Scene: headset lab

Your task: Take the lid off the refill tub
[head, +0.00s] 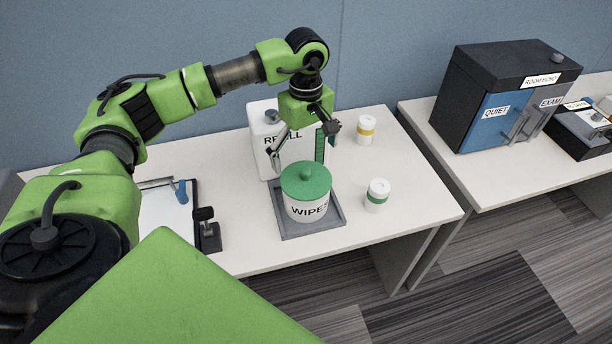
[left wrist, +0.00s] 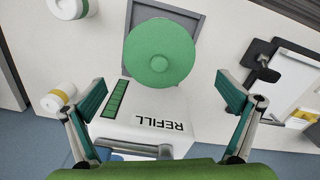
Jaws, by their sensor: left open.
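The refill tub (head: 262,139) is a white block-shaped container marked REFILL at the back of the near table. My left gripper (head: 298,152) is open and empty, pointing down in front of the refill tub and above the green-lidded WIPES tub (head: 308,208). In the left wrist view the green lid (left wrist: 160,50) appears between and beyond the fingers (left wrist: 162,80). My right gripper is not seen.
The WIPES tub stands on a grey tray (head: 279,226). A yellow-banded jar (head: 366,130) and a green-banded jar (head: 378,195) stand to the right. A clipboard (head: 165,215) and a black clamp-like stand (head: 208,232) are at the left. A cabinet (head: 500,97) occupies the other table.

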